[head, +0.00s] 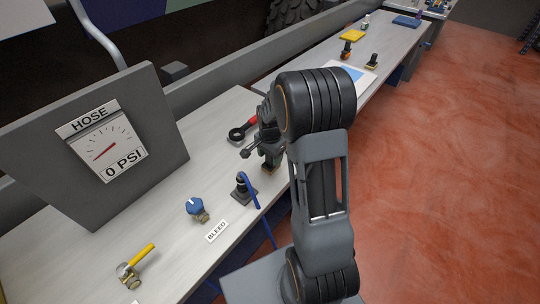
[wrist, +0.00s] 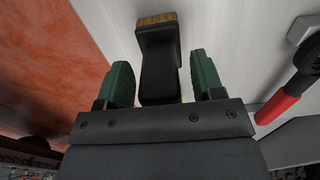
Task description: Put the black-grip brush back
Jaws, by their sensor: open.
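The brush with the black grip (wrist: 158,62) and tan bristles shows in the wrist view, its grip between my two green fingers. My gripper (wrist: 163,78) is open, with a visible gap on each side of the grip. In the head view my gripper (head: 268,152) is low over the near bench, partly hidden by my own arm. Only a little of the brush, its tan bristle end (head: 269,170), shows below the fingers there.
A red-handled tool (head: 243,130) lies close beside my gripper. A black stand with a blue hose (head: 242,188), a blue-knobbed valve (head: 196,207) and a yellow-lever valve (head: 131,264) are nearer. A gauge board (head: 100,150) stands left. Small tools and a sheet (head: 351,76) lie farther along.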

